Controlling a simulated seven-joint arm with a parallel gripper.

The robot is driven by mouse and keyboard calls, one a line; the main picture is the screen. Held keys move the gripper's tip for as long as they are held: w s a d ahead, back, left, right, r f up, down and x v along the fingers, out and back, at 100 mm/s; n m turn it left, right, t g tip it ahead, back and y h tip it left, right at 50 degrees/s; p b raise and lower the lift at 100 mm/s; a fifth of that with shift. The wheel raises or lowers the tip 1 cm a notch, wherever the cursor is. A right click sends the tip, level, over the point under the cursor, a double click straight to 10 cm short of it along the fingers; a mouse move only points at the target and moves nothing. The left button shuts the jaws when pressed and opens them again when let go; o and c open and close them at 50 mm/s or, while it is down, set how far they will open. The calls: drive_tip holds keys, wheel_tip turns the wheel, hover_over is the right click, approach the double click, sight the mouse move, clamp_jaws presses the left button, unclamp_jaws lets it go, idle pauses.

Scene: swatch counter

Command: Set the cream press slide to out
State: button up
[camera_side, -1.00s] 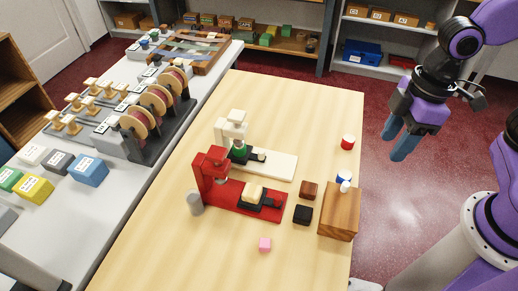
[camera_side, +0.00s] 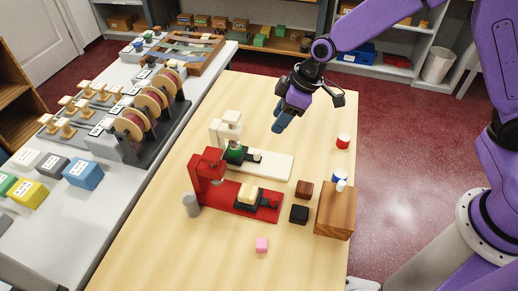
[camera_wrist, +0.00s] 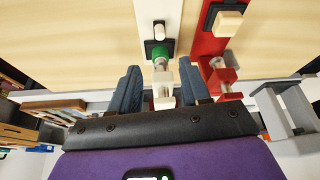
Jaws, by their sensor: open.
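The cream press (camera_side: 279,166) stands on the table behind the red press, its upright at the left end of its base. Its dark slide (camera_side: 251,160) sits near the upright, with a green piece (camera_side: 236,153) under the head and a pale knob (camera_side: 257,156) at the slide's right end. The wrist view also shows the cream press (camera_wrist: 147,10), its knob (camera_wrist: 159,31) and the green piece (camera_wrist: 161,51). My gripper (camera_side: 281,124) is above the table, just behind the cream press base, apart from it. Its blue fingers (camera_wrist: 159,68) are open and empty.
The red press (camera_side: 232,205), with a cream block (camera_side: 248,193) on its slide, stands close in front. A brown block (camera_side: 304,189), a black block (camera_side: 299,214) and a wooden box (camera_side: 335,212) lie to the right. A pink cube (camera_side: 262,245) is at the front.

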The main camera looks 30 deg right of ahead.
sight(258, 152)
drive_tip(key=x, duration=1.4)
clamp_jaws()
